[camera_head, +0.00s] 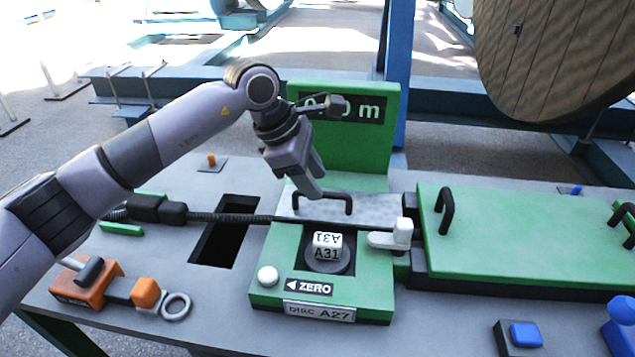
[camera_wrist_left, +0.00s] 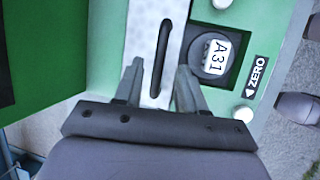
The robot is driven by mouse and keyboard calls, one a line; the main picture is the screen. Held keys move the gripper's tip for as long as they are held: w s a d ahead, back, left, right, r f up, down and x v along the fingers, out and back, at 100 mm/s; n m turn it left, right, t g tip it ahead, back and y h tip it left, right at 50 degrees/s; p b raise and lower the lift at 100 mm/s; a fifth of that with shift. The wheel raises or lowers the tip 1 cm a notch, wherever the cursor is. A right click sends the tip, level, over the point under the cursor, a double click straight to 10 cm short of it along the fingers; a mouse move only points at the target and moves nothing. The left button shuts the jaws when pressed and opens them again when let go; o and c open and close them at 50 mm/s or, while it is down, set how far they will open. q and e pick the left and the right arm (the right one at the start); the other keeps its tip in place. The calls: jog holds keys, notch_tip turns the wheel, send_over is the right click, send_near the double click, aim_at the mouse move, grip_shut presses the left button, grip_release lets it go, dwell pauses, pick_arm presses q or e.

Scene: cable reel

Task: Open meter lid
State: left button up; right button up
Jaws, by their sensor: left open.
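The green meter (camera_head: 265,245) stands on the grey bench with a ZERO label and a dial well holding a white A31 tag (camera_head: 327,247). A silver plate (camera_head: 375,208) with a black bar handle (camera_head: 322,196), seemingly the lid, lies behind the well. The plate (camera_wrist_left: 140,45) and handle (camera_wrist_left: 162,50) also show in the left wrist view. My left gripper (camera_head: 310,188) points down just above the handle, open and empty. In the left wrist view its fingers (camera_wrist_left: 159,75) lie on either side of the handle's near end; contact cannot be told. My right gripper is out of view.
A green display panel (camera_head: 390,135) rises behind the meter. A large green cover (camera_head: 530,235) with black handles lies to the right. A black cable (camera_head: 230,217) crosses the bench past a dark opening (camera_head: 220,245). An orange tool (camera_head: 88,280) lies front left.

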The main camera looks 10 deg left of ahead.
aim_at(341, 197)
pick_arm(q)
jog(key=shift+x, duration=1.25)
grip_shut()
